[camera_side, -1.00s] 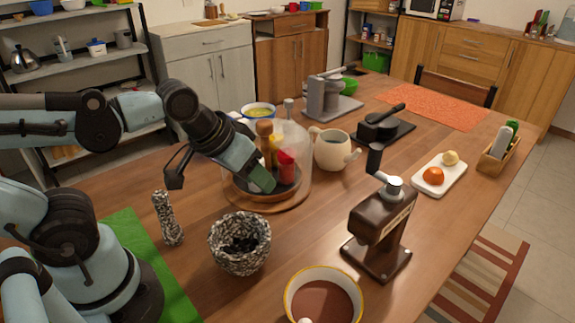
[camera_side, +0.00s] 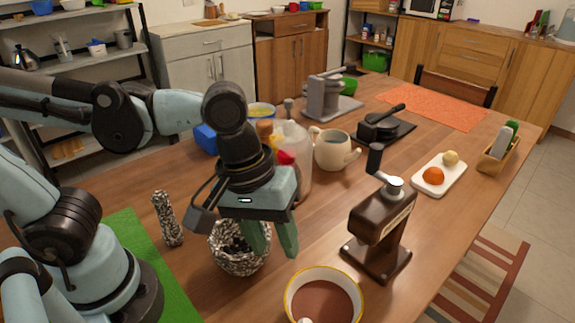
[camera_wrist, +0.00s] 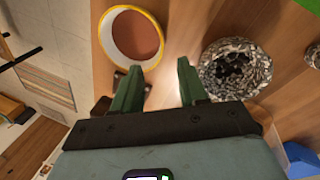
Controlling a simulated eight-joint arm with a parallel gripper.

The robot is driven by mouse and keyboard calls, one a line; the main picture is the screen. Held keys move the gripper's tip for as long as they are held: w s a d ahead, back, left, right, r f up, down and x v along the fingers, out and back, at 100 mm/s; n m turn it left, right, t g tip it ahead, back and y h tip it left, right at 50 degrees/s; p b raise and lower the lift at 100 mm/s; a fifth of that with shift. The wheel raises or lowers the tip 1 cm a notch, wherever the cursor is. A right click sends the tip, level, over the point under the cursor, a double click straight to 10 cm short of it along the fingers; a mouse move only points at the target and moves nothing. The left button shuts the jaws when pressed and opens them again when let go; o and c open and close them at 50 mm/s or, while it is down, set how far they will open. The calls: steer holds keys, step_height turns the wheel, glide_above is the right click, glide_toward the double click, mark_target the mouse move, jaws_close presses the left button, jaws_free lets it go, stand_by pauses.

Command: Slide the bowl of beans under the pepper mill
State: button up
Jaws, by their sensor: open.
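A yellow-rimmed bowl (camera_side: 290,297) with smooth reddish-brown contents stands at the front of the table; I take it as the bowl of beans, though single beans cannot be made out. A small pale thing sits at its near rim. It also shows in the wrist view (camera_wrist: 103,38). The brown mill with a crank (camera_side: 378,228) stands upright behind and right of the bowl, apart from it; lettering on its side is unreadable. My gripper (camera_side: 274,252) is open and empty, pointing down, left of and behind the bowl. Its fingers also show in the wrist view (camera_wrist: 158,88).
A speckled mortar (camera_side: 238,262) with dark contents is close beside my gripper, partly hidden by it. A speckled pestle (camera_side: 168,220) stands further left. Table around the mill is clear.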

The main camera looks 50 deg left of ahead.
mark_target(290, 286)
steer(key=shift+x, duration=6.05)
steer(key=shift+c, duration=0.4)
jaws_close()
